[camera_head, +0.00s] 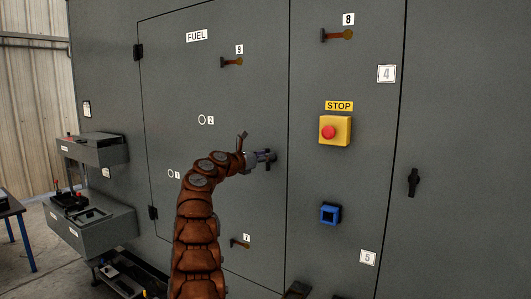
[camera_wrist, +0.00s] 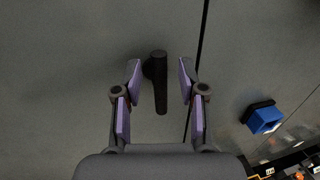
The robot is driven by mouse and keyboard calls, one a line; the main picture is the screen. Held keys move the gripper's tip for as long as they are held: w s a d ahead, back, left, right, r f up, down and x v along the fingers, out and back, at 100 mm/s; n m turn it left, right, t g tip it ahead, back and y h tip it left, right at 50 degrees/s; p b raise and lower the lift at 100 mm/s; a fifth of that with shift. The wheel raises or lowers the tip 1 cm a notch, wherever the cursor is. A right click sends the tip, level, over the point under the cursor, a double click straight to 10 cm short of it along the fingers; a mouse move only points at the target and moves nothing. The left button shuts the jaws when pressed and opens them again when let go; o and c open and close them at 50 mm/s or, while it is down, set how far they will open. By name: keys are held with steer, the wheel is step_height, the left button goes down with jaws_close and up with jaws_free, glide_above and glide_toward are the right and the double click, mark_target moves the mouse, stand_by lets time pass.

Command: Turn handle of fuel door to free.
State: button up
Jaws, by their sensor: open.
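The fuel door (camera_head: 215,95) is a grey panel with a FUEL label (camera_head: 196,36) near its top, and it looks shut. Its handle (camera_wrist: 161,84) is a black lever near the door's right edge. In the wrist view the lever runs up and down the picture, between my two fingers with a gap on each side. In the head view my gripper (camera_head: 271,158) is at the door's right edge and covers the handle. My gripper also shows in the wrist view (camera_wrist: 160,70), open, its purple-padded fingers on either side of the lever.
Right of the door are a red stop button (camera_head: 328,132) on a yellow box and a blue square fitting (camera_head: 330,214). Another black handle (camera_head: 413,182) is farther right. Small latches 9 (camera_head: 232,62) and 7 (camera_head: 240,243) sit on the door above and below my gripper.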

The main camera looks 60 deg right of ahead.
steer(key=shift+d, duration=0.25)
jaws_close()
stand_by(0.3)
